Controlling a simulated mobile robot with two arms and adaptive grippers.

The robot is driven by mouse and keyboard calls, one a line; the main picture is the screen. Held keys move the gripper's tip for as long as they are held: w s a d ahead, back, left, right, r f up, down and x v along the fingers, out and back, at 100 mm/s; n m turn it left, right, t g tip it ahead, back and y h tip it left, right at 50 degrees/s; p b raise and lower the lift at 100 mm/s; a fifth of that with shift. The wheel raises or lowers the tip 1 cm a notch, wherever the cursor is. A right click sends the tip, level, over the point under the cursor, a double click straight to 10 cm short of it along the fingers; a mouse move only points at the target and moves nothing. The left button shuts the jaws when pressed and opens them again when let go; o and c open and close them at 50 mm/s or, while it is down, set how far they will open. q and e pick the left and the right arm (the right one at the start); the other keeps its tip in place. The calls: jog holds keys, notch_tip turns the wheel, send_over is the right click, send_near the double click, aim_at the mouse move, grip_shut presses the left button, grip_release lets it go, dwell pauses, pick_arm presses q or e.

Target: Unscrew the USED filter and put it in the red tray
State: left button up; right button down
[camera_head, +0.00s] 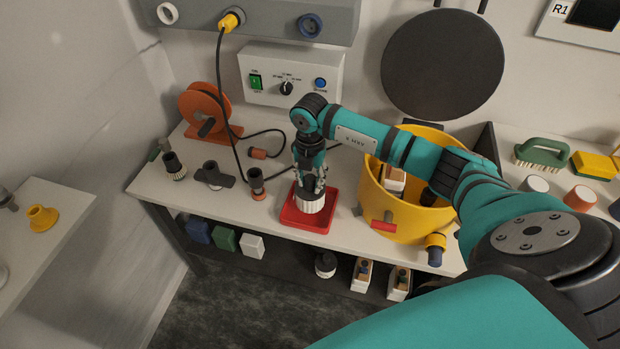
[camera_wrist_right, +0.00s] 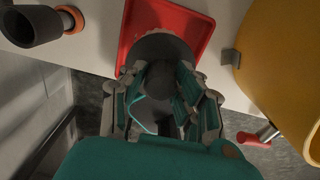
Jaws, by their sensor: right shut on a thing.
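The filter (camera_head: 309,203) has a white ribbed body and a dark top, and stands upright over the red tray (camera_head: 289,216). I cannot tell whether it touches the tray floor. My right gripper (camera_head: 310,184) points down and is shut on the filter's dark top. In the right wrist view the fingers (camera_wrist_right: 166,98) close around a dark knob of the filter (camera_wrist_right: 160,47), with the red tray (camera_wrist_right: 197,30) behind it. No USED label is readable. My left gripper is not in view.
A yellow drum (camera_head: 369,208) with a red-handled valve (camera_head: 384,225) stands close to the tray's right. A dark cup-shaped fitting (camera_head: 256,181) stands to its left. An orange hose reel (camera_head: 203,103) is at the back. Boxes (camera_head: 252,246) lie on the shelf below.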

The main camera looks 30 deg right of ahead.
jog(key=shift+f+b, duration=0.3)
jog(key=shift+f, duration=0.05)
jog(key=c, duration=0.9)
grip_release()
notch_tip(320, 180, up, 12)
